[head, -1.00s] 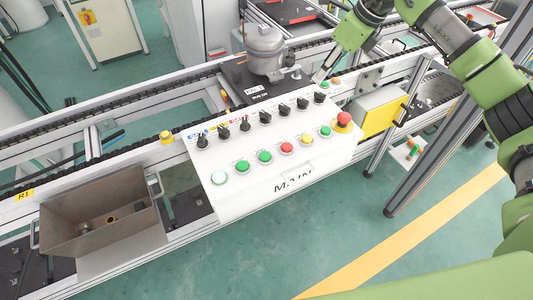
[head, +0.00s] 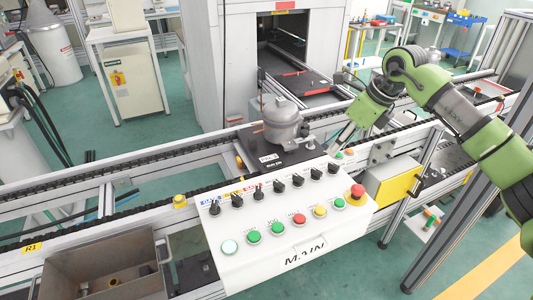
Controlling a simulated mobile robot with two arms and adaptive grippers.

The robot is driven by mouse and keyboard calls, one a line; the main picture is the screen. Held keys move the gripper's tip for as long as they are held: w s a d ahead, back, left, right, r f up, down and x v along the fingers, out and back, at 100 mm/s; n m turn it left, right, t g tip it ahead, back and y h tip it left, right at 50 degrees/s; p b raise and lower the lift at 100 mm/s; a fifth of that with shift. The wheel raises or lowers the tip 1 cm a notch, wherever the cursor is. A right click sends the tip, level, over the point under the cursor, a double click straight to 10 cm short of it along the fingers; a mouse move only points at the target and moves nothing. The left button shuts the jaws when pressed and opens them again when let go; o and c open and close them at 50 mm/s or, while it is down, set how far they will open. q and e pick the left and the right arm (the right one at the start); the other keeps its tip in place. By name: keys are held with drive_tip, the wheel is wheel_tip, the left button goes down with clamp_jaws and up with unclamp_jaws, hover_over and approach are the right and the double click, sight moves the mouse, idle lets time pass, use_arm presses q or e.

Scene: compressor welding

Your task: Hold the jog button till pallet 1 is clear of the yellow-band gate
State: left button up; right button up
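The pallet (head: 292,155) is a dark plate on the conveyor with a grey compressor (head: 282,122) upright on it. Its white label is too small to read surely. The white control panel (head: 300,215) stands in front, with a row of black knobs, a row of coloured buttons and a red emergency knob. My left gripper is out of view.
A yellow-faced box (head: 398,183) stands right of the panel. A yellow button box (head: 180,201) sits on the rail at left; which part is the yellow-band gate is unclear. A metal bin (head: 105,262) is at front left. A grey machine cabinet (head: 225,60) stands behind the conveyor.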

clamp_jaws()
idle(1.4)
